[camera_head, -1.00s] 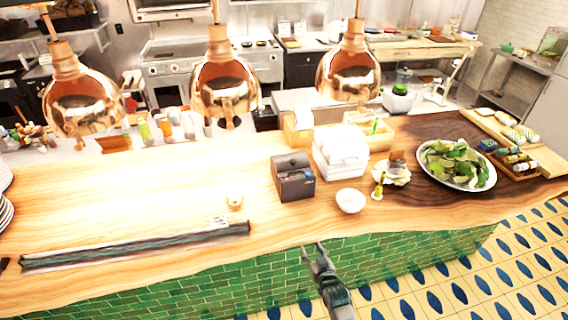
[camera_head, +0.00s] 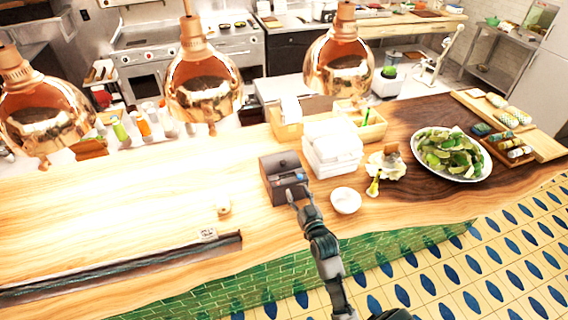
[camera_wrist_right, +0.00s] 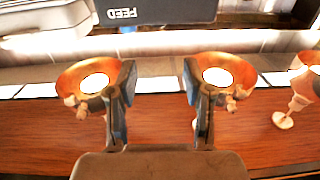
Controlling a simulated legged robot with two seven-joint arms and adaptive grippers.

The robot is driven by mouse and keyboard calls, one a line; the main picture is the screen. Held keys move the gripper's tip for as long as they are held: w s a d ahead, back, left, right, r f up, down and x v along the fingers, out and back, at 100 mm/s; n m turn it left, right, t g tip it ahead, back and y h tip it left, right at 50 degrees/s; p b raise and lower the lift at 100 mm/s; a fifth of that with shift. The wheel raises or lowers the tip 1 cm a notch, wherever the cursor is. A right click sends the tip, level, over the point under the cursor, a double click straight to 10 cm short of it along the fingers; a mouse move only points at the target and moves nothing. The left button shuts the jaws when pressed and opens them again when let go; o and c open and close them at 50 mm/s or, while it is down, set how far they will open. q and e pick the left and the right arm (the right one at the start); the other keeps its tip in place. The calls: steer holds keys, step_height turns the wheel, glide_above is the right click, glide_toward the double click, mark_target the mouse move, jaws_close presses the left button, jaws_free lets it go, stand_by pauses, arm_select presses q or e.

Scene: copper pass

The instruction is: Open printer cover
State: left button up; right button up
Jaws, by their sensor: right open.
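The printer (camera_head: 280,165) is a small dark grey box on the wooden counter, left of a stack of white napkins or paper. Its cover looks down, though the small size leaves this uncertain. My right gripper (camera_head: 298,194) is at the printer's front face, overlapping its lower right part in the head view. In the right wrist view the two fingers of my right gripper (camera_wrist_right: 158,84) are apart with nothing between them. A dark printer edge with upside-down "FEED" lettering (camera_wrist_right: 155,12) lies beyond the fingertips. I cannot tell whether they touch it. My left gripper is not in view.
A white bowl (camera_head: 346,201) stands just right of my gripper. The napkin stack (camera_head: 332,150) is close to the printer's right side. Copper lamps (camera_head: 204,85) hang over the counter. The counter left of the printer is mostly clear, with a small pale object (camera_head: 223,207).

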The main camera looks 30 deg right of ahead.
steer(key=p, duration=0.1)
glide_toward(284, 164)
steer(key=shift+w+r, duration=0.2)
steer(key=shift+w, duration=0.55)
steer(key=x, duration=0.6)
steer(key=shift+w+d+f+p, duration=0.25)
steer(key=shift+d+f+p, duration=0.05)
steer(key=shift+d+p, duration=0.15)
steer(key=shift+w+d, duration=0.15)
steer(key=shift+w, duration=0.35)
steer(key=shift+w+a, duration=0.1)
steer(key=shift+a, duration=0.3)
steer(key=shift+c, duration=0.8)
steer(key=c, duration=0.8)
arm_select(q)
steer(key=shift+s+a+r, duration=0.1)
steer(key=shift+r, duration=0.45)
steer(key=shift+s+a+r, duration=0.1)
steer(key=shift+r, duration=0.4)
arm_select(e)
jaws_close()
